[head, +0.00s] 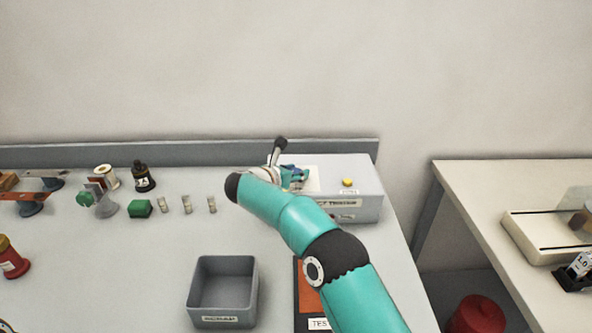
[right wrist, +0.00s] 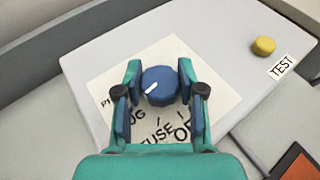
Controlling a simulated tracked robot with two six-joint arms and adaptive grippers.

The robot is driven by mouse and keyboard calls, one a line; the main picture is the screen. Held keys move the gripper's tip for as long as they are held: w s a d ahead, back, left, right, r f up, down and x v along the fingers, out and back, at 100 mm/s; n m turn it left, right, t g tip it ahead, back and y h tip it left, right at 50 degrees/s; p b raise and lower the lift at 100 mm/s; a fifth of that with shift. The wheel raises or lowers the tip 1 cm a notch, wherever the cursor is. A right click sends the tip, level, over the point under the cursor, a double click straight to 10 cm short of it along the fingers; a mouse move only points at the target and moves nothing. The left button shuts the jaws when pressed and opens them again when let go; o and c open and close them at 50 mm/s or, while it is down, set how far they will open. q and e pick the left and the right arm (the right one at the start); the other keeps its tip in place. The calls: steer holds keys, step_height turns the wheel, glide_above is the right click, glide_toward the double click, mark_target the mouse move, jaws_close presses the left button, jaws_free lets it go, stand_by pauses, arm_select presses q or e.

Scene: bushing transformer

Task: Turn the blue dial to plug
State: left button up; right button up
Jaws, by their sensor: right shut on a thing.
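The blue dial (right wrist: 160,86) sits on a white label card (right wrist: 110,75) on top of the grey tester box (head: 355,190). Its white pointer mark points to the lower left in the right wrist view, toward the side where the partly hidden PLUG lettering is. FUSE and OFF are printed below and to the lower right. My right gripper (right wrist: 160,82) is shut on the dial, with one finger on each side of it. In the head view, my right gripper (head: 292,178) is over the box and mostly covers the dial. My left gripper is not in view.
A yellow button (head: 347,182) is on the box, with a TEST label beside it in the right wrist view. A grey bin (head: 222,262) stands in front. A green block (head: 140,208), small clips and a black weight (head: 143,178) are to the left.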

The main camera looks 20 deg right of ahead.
steer(key=shift+d+r, duration=0.1)
steer(key=shift+r, duration=0.15)
steer(key=o, duration=1.2)
steer(key=shift+f, duration=0.15)
steer(key=shift+c, duration=0.2)
steer(key=v, duration=1.2)
steer(key=shift+w, duration=0.1)
